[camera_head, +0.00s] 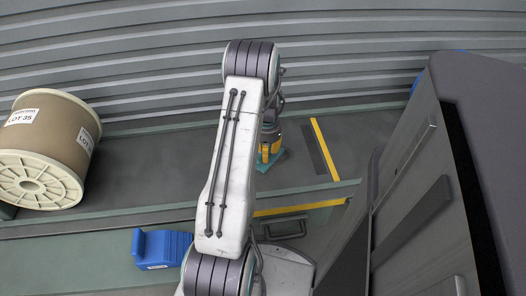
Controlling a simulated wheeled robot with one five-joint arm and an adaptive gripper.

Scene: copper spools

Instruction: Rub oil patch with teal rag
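My gripper (270,156), with yellow parts, points down at the far end of my white arm, above the grey floor strip by the back wall. Teal cloth, the rag (261,168), shows at and just below its fingertips, partly hidden by the gripper and arm. It seems to touch the floor. The fingers are too small and covered to tell whether they are shut on the rag. I cannot make out an oil patch for certain; a dark narrow strip (314,149) lies to the right of the gripper, beside a yellow line.
A large spool labelled LOT 35 (50,142) lies at the left. A blue object (162,248) sits on the nearer surface. A yellow line (325,149) marks the floor. A tall grey cabinet (420,180) closes off the right side. A corrugated wall (130,60) stands behind.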

